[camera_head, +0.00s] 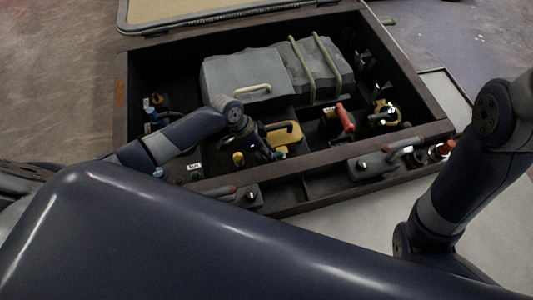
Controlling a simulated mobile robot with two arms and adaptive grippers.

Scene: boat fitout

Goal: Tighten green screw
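My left gripper (262,153) points down into the open dark box (441,128), at the middle of its equipment bay. It is small, dark and partly hidden by its own wrist, so its finger opening cannot be made out. A yellow part with a handle (287,132) is right beside it, and a small yellow knob (238,158) is to its left. I cannot clearly pick out a green screw; it may be hidden by the gripper or too small to tell. My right arm is at the right edge, with its gripper out of view.
A grey block with pale green straps (240,72) fills the back of the box. A red-handled part (345,118) and a brass-coloured fitting (384,113) stand to the right. Latches with handles line the front rim. The raised lid (200,12) is behind.

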